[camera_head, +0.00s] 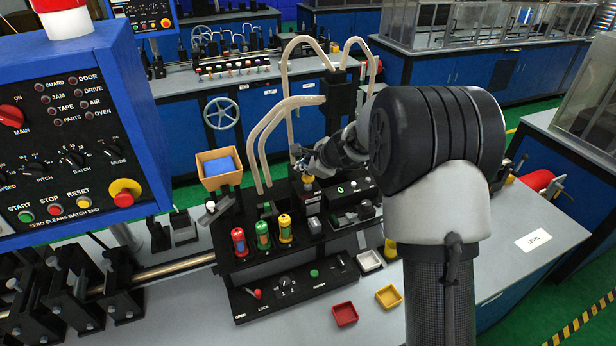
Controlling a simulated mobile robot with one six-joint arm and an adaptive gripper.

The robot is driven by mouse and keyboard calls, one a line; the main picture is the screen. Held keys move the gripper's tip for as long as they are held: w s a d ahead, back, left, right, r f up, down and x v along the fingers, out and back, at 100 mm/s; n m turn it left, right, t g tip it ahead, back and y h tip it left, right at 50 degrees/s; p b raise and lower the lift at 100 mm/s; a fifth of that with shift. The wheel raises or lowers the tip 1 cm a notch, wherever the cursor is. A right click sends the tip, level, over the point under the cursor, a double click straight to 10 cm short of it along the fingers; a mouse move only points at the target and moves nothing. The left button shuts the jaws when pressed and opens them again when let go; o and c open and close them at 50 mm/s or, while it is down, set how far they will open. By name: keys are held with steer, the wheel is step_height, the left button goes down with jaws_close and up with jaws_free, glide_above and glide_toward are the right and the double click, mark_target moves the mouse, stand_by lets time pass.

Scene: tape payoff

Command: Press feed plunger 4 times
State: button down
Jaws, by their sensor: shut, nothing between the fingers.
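My gripper (298,160) is shut and empty, reaching in from the right over the black tape payoff station (240,262). Its tip is just above a small upright post with a yellow collar (308,184), which may be the feed plunger; no readable label confirms this. I cannot tell whether the tip touches it. A black counter box (341,189) to the right of the post shows a green 0. My arm hides what lies behind it on the right.
Red, green and yellow capped cylinders (262,237) stand left of the post. A lower panel (295,287) carries a red lever and green button. Small red (344,314) and yellow (388,297) trays lie in front. A blue control cabinet (70,120) fills the left.

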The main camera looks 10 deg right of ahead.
mark_target(306, 178)
steer(key=shift+s+f+b, duration=0.1)
steer(key=shift+f+b, duration=1.15)
stand_by(0.8)
steer(key=shift+r, duration=0.1)
steer(key=shift+r+p, duration=1.5)
steer(key=shift+r, duration=0.1)
step_height(306, 178, up, 5)
steer(key=p, duration=0.4)
stand_by(1.4)
